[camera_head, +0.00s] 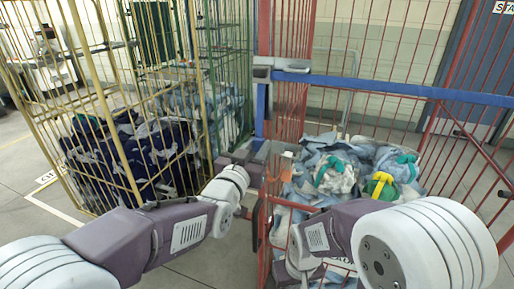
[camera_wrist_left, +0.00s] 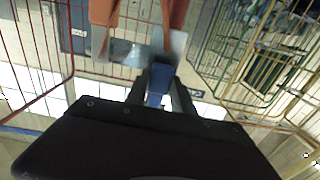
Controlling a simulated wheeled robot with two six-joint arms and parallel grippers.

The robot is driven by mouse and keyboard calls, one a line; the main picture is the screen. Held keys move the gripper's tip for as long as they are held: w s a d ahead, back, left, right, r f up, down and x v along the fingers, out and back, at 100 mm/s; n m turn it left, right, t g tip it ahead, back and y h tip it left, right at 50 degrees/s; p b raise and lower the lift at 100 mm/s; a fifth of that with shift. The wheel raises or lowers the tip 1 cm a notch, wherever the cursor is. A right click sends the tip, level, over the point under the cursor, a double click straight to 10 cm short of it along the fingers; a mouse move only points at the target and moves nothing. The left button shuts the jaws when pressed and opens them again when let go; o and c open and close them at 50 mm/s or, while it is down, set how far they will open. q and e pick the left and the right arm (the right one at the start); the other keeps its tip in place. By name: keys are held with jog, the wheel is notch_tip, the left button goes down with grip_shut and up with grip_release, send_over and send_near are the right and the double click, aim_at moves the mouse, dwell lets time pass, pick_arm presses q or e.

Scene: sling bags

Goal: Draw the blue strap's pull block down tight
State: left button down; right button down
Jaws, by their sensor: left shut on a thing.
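The blue strap (camera_head: 400,88) runs across the front of the red cage to a grey buckle (camera_head: 283,69) at its left post. A blue tail (camera_head: 261,105) hangs from the buckle. My left gripper (camera_head: 258,152) is at the lower end of this tail, below the buckle. In the left wrist view a blue piece, the pull block (camera_wrist_left: 160,80), sits between the dark fingers, which are shut on it. In the head view the gripper mostly hides the block. My right arm crosses the lower right; its gripper does not show.
The red cage (camera_head: 440,120) holds pale blue cloth bundles (camera_head: 345,165), with green and yellow pieces on top. A yellow cage (camera_head: 105,100) with dark bags (camera_head: 150,155) stands left, and a green cage (camera_head: 225,50) behind. Bare floor (camera_head: 25,195) shows at the left.

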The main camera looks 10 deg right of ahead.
pick_arm(q)
jog(key=c, duration=1.4)
grip_release()
jog(key=shift+f, duration=0.45)
jog(key=o, duration=0.3)
jog(key=shift+r, duration=0.15)
